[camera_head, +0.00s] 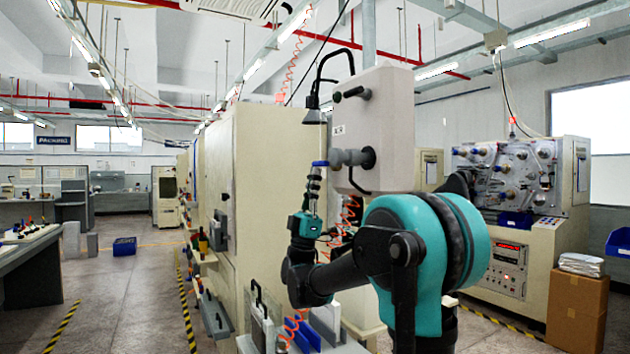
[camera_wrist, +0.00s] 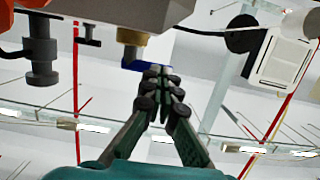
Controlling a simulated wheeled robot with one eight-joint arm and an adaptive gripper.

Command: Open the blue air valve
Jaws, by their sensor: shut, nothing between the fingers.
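The blue air valve (camera_head: 320,163) sits at the left side of a light grey box (camera_head: 372,112) hanging in the middle of the head view. In the wrist view a bit of the blue valve handle (camera_wrist: 132,66) shows just below a brass-coloured fitting (camera_wrist: 131,38). My gripper (camera_wrist: 160,72) is shut, with its fingertips together and nothing held. Its tips overlap the right part of the blue handle in that view, and I cannot tell whether they touch it. In the head view my gripper (camera_head: 315,174) points upward, its tips just under the valve.
A black knob (camera_wrist: 41,50) hangs left of the fitting in the wrist view. A tall cream cabinet (camera_head: 262,170) stands behind my gripper. A coiled orange hose (camera_head: 349,212) hangs close to my arm. A winding machine (camera_head: 515,175) is at right.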

